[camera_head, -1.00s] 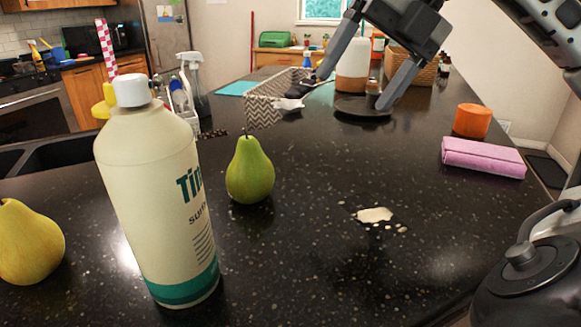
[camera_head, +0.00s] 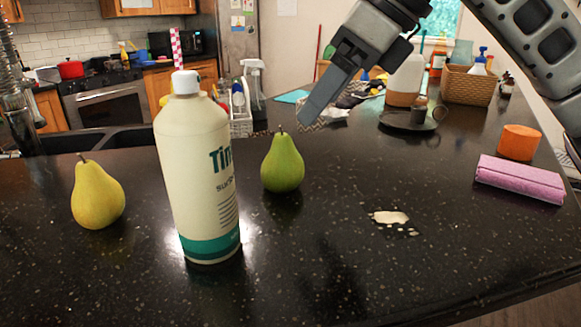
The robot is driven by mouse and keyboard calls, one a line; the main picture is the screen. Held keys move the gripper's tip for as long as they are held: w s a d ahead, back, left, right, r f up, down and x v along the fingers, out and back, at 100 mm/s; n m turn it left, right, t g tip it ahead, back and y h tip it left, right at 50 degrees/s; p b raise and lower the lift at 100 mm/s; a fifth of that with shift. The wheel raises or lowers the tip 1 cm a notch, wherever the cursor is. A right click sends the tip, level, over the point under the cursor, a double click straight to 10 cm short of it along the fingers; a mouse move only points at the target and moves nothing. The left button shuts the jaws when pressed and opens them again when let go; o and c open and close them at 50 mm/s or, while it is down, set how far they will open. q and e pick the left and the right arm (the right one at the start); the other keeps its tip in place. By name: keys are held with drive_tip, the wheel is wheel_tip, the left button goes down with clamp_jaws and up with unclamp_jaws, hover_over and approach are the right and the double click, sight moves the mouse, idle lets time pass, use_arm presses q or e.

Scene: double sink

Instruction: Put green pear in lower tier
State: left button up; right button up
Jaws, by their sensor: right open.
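The green pear (camera_head: 283,163) stands upright on the dark counter, just right of a tall cream bottle (camera_head: 197,172). A yellow pear (camera_head: 97,195) stands left of the bottle. My right gripper (camera_head: 325,92) comes in from the upper right, open and empty. One grey finger points down and left, above and a little right of the green pear and apart from it; the other finger is not clear. My left gripper is not in view. I cannot make out a tiered stand in this view.
A pink cloth (camera_head: 520,179) and an orange cylinder (camera_head: 518,142) lie at the right. A dark plate with a mug (camera_head: 419,107) and a wicker basket (camera_head: 468,86) stand farther back. A pale spill (camera_head: 390,217) marks the front counter.

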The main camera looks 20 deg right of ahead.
sight(283, 166)
drive_tip(key=x, duration=0.7)
drive_tip(key=shift+f, duration=0.3)
drive_tip(key=shift+d+f+p+x, duration=0.15)
drive_tip(key=shift+p+x, duration=0.2)
drive_tip(key=shift+x, duration=1.1)
drive_tip(key=shift+d+f+p+x, duration=0.15)
drive_tip(key=shift+p+x, duration=0.15)
drive_tip(key=shift+x, duration=1.1)
drive_tip(key=shift+s+r, duration=0.1)
drive_tip(key=shift+s, duration=0.05)
drive_tip(key=c, duration=1.1)
drive_tip(key=shift+c, duration=0.4)
drive_tip(key=shift+r, duration=0.1)
